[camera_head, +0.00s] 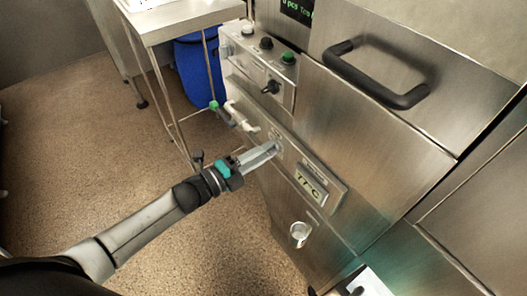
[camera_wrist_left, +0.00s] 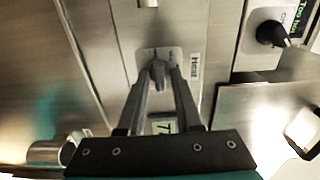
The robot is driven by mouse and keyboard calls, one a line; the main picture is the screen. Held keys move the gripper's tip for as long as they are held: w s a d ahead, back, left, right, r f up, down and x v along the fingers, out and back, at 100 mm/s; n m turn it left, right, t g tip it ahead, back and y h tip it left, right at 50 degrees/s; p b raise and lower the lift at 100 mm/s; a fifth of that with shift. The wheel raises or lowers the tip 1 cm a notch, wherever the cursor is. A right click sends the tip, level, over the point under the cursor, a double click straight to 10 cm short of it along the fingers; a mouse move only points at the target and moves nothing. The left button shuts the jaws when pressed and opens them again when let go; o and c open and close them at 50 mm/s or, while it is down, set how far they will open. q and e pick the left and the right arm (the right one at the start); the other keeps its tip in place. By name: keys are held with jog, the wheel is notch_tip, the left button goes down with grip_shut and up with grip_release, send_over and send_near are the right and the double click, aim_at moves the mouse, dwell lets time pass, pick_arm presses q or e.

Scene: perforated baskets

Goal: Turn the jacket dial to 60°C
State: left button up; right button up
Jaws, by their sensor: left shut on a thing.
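My left gripper (camera_head: 272,151) reaches in from the left to the steel front of the machine. In the left wrist view its two fingers (camera_wrist_left: 158,74) are closed on a small grey dial knob (camera_wrist_left: 158,70). The knob sits on a pale plate (camera_wrist_left: 146,53) next to a label that seems to read "Heat" (camera_wrist_left: 195,67). In the head view the fingers mostly hide the knob. A temperature display (camera_head: 308,184) beside it seems to read 77°C; in the left wrist view the fingers partly cover this display (camera_wrist_left: 162,127). The knob's pointer angle cannot be read.
Above is a control box with buttons (camera_head: 288,57) and a black knob (camera_head: 270,87). A white-handled valve (camera_head: 241,116) is at the left, a round metal fitting (camera_head: 299,232) below. A black bar handle (camera_head: 375,75) juts out at the upper right. A steel table (camera_head: 180,18) stands behind.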

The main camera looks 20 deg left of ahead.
pick_arm(q)
grip_shut()
jog(key=shift+n, duration=0.4)
jog(key=n+p, duration=0.3)
jog(key=n, duration=1.3)
jog(key=shift+n+p, duration=0.4)
jog(key=o, duration=0.6)
grip_release()
jog(key=shift+c, duration=0.2)
